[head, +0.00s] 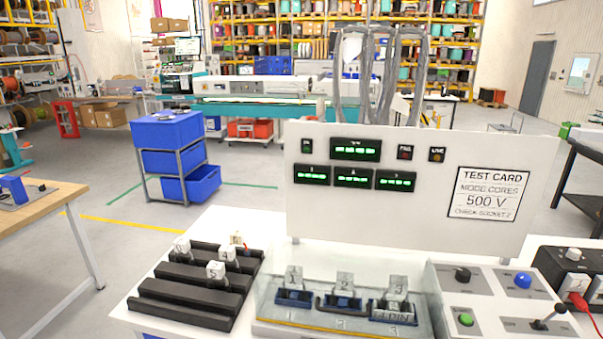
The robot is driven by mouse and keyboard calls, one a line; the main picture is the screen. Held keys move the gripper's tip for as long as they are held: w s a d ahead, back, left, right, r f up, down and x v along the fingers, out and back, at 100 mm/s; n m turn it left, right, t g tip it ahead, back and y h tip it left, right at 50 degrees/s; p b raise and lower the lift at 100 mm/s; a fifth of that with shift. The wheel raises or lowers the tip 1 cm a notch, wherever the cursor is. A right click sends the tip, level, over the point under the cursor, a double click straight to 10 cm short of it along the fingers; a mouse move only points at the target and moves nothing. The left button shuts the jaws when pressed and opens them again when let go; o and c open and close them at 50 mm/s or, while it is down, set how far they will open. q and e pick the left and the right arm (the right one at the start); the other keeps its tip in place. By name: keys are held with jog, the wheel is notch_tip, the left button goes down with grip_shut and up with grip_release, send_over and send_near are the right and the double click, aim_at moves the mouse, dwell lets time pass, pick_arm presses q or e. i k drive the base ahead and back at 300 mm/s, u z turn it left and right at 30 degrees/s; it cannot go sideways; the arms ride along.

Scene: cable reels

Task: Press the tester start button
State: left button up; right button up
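The tester stands on a white table in front of me. Its upright white panel (350,215) carries green displays, small lamps and a test card (487,195) reading 500 V. A grey control box (490,325) at the lower right has a green button (465,319), a blue button (522,280), a black knob (462,274) and a lever (549,318). The button labels are too small to read, so I cannot tell which is start. A clear-covered bay (268,312) holds connectors numbered 1, 2 and 3. Neither gripper is in view.
A black slotted rack (185,306) with several white numbered plugs stands left of the bay. A dark box (560,262) with a red plug (578,300) sits at the right edge. Grey cable loops (345,80) rise behind the panel. Blue bins (168,130) stand behind at left.

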aim_at(466, 319)
jog(key=z, duration=0.05)
jog(key=k, duration=0.15)
jog(key=z, duration=1.4)
jog(key=i, duration=0.2)
jog(key=u, duration=0.1)
